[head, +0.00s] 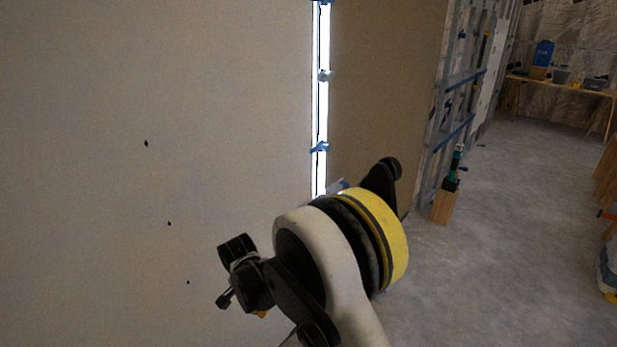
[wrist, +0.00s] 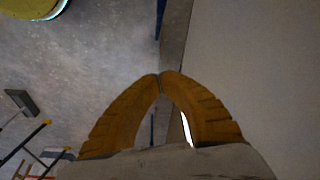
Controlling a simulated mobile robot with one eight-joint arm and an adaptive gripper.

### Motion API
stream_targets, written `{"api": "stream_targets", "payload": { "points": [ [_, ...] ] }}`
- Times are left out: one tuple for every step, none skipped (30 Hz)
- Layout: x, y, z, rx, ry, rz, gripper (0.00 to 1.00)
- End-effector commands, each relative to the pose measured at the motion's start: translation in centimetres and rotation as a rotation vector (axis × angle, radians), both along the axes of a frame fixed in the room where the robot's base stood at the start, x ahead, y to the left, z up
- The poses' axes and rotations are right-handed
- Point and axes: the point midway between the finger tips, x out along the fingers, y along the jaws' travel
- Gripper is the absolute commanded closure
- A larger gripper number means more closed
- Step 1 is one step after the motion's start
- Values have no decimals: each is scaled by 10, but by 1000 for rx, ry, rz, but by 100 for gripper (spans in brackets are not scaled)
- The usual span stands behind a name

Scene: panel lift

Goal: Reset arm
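My gripper (wrist: 161,76) shows in the wrist view as two curved orange-brown fingers. Their tips meet, and nothing is seen held between them. In the head view my white, black and yellow arm fills the lower middle, in front of the wall panels. The gripper's fingers are mostly hidden there behind my arm. A large pale panel (head: 150,110) with several small dark marks fills the left of the head view. A pale surface (wrist: 260,70) also fills the right of the wrist view.
A bright gap with blue clips (head: 319,148) separates the pale panel from a brown panel (head: 385,90). A green-and-black tool (head: 453,170) stands on a wooden block (head: 445,206). A workbench (head: 560,85) stands at the far right. Grey floor (head: 500,260) is open at right.

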Motion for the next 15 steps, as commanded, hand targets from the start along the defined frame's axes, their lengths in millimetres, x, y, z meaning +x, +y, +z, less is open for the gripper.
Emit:
{"api": "stream_targets", "payload": {
  "points": [
    [4,-22,33,12,-14,15,100],
    [5,-32,49,18,-24,31,100],
    [6,-47,71,27,-38,49,100],
    [6,-59,86,33,-47,63,100],
    [5,-70,102,38,-60,77,100],
    [2,-85,121,45,-74,97,100],
    [0,-97,135,49,-86,111,100],
    [-4,-109,148,51,-98,124,100],
    [-9,-125,165,54,-116,143,100],
    [-14,-137,177,55,-129,157,100],
    [-20,-148,188,56,-142,170,100],
    [-28,-164,202,58,-161,186,100],
    [-35,-175,212,57,-174,200,100],
    [-42,-186,220,55,-189,213,100],
    [-52,-200,231,53,-207,230,100]
  ]
}}
